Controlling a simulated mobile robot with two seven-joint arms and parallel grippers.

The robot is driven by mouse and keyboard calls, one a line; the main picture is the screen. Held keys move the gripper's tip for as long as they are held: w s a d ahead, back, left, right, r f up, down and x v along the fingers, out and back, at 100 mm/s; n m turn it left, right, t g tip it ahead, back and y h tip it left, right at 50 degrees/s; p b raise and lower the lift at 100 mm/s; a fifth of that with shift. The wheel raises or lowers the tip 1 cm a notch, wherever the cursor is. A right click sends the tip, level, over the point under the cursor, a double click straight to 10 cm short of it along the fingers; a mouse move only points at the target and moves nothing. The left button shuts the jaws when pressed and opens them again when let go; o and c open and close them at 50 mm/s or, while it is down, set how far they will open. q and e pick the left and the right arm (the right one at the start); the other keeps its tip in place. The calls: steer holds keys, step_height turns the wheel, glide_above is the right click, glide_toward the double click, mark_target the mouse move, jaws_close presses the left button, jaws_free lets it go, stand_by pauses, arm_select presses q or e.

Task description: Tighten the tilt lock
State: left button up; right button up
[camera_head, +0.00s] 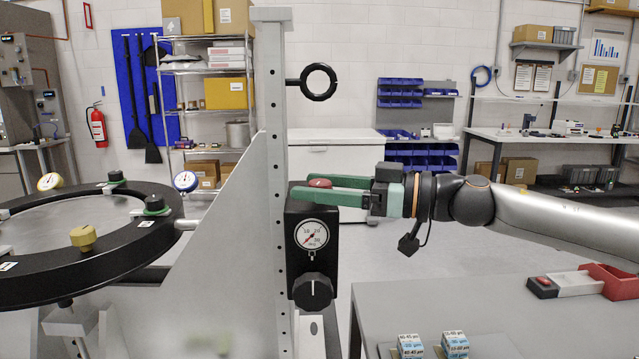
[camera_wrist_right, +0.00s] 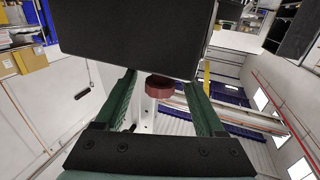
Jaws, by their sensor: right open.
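A black control box (camera_head: 311,240) is fixed to the grey upright post. It has a round white dial (camera_head: 312,236) and a black knob (camera_head: 312,291) on its front. A dark red knob (camera_head: 319,183) sits at its top. My right gripper (camera_head: 308,189) reaches in from the right with its green fingers open at the red knob. In the right wrist view, the red knob (camera_wrist_right: 158,86) shows between the fingers (camera_wrist_right: 163,88), with a visible gap on each side. The black box hides part of the view there. No label marks the tilt lock. My left gripper is out of view.
A black ring fixture (camera_head: 60,270) with a yellow knob (camera_head: 83,238) and dark clamps stands at the left. A black split ring (camera_head: 318,82) sticks out from the post (camera_head: 276,150) above my gripper. A grey table (camera_head: 430,305) with small boxes lies at the lower right.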

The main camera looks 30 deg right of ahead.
steer(key=shift+c, duration=0.4)
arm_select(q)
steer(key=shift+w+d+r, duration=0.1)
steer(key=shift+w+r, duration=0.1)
arm_select(e)
jaws_close()
